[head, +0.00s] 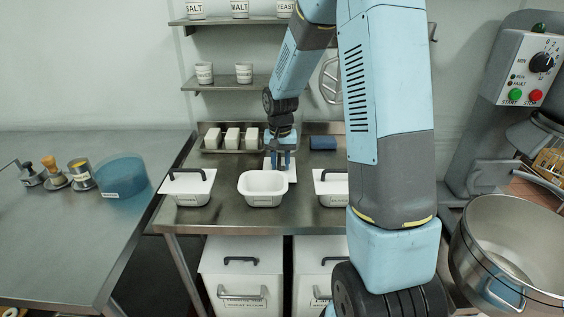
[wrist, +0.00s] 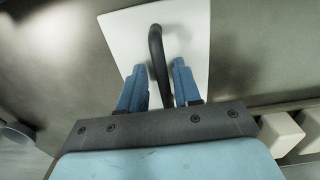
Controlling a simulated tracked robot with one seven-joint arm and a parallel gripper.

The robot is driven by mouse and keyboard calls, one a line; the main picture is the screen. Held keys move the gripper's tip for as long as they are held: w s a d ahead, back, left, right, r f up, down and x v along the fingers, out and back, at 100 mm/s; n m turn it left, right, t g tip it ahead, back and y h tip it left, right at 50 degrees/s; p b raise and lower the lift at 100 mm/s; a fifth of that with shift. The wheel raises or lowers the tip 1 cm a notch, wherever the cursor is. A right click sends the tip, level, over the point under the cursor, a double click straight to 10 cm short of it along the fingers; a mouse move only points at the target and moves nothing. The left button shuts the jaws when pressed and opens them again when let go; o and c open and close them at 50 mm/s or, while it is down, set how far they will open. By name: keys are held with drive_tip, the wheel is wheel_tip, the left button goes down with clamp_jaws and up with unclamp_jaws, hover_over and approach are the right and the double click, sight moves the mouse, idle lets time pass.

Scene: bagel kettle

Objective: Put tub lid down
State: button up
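A white square tub lid (wrist: 190,22) with a dark arched handle (wrist: 156,45) is under my gripper in the wrist view. In the head view the lid (head: 292,171) appears to lie flat on the steel counter, just behind the open white tub (head: 263,189), which partly hides it. My gripper (head: 281,156) points down over the lid. In the wrist view its blue fingers (wrist: 160,65) stand on either side of the handle, with a gap showing on both sides. The gripper is open and holds nothing.
Lidded tubs stand at left (head: 187,187) and right (head: 331,186), the right one partly behind my arm. A tray of pale blocks (head: 232,140) and a blue item (head: 323,142) sit along the counter's back. A blue bowl (head: 122,176) is on the left table.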

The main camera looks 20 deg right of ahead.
sight(280, 160)
drive_tip(key=shift+o, duration=0.6)
wheel_tip(280, 160, up, 11)
drive_tip(key=s+r+n+t, duration=0.2)
drive_tip(key=s+r+t, duration=0.1)
drive_tip(key=s+r, duration=1)
drive_tip(key=s+r+n+t, duration=0.1)
drive_tip(key=s+t, duration=0.1)
drive_tip(key=s, duration=1.3)
drive_tip(key=shift+s+d+r+n+t, duration=0.15)
drive_tip(key=shift+d+n+t, duration=0.1)
drive_tip(key=shift+n+t, duration=0.05)
idle(0.3)
